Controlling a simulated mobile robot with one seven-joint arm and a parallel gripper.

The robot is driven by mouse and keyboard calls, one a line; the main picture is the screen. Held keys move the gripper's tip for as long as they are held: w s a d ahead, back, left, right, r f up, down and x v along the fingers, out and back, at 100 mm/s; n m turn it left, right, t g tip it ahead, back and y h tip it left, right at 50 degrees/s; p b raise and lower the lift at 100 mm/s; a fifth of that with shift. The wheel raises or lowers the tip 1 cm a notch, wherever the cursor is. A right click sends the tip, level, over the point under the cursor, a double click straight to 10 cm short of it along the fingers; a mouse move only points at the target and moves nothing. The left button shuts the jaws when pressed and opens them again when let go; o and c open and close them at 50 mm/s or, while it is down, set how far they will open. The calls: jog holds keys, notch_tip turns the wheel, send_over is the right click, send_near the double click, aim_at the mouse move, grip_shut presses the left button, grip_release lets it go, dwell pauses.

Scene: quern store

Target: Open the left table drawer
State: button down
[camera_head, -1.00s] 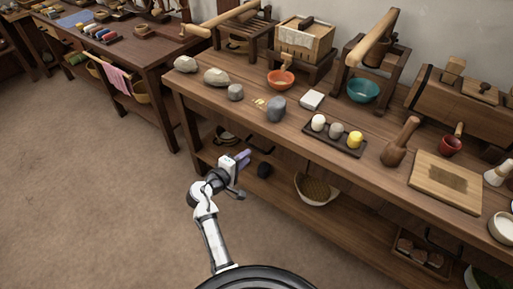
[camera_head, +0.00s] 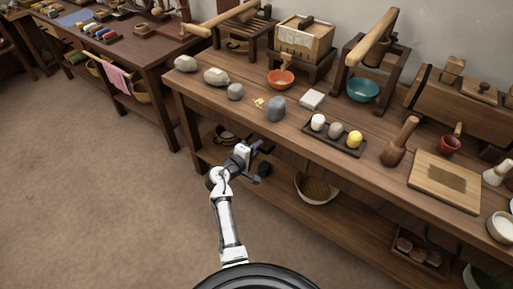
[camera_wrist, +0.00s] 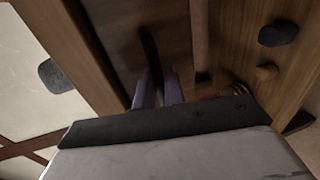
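The task's table is the long wooden table (camera_head: 225,111) on the right in the head view. My gripper (camera_head: 259,146) is under its front edge, near the left end. In the wrist view, my gripper's two purple fingers (camera_wrist: 158,90) stand a small way apart. A dark curved handle (camera_wrist: 149,48) runs down between them, in front of a dark brown wooden front (camera_wrist: 118,28), which looks like the left drawer. I cannot tell whether the fingers press on the handle. In the head view the drawer front is mostly hidden under the tabletop edge.
Stones (camera_head: 217,76), bowls (camera_head: 363,90) and a dark tray (camera_head: 347,149) stand on the tabletop. A basket (camera_head: 316,190) sits on the lower shelf (camera_head: 345,222). The floor (camera_head: 90,200) left of the arm is clear.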

dwell(0.3)
jog(key=f+p+v, duration=0.1)
jog(key=f+v, duration=0.1)
jog(key=v, duration=0.8)
jog(key=f+p+v, duration=0.1)
jog(key=f+v, duration=0.1)
jog(key=v, duration=0.8)
jog(key=shift+s+a, duration=0.2)
jog(key=shift+s, duration=0.15)
jog(key=shift+f, duration=0.1)
jog(key=c, duration=1.6)
grip_release()
jog(key=shift+c, duration=0.2)
jog(key=b+v, duration=0.1)
jog(key=v, duration=1.2)
jog(key=shift+s+a, duration=0.25)
jog(key=shift+s, duration=0.05)
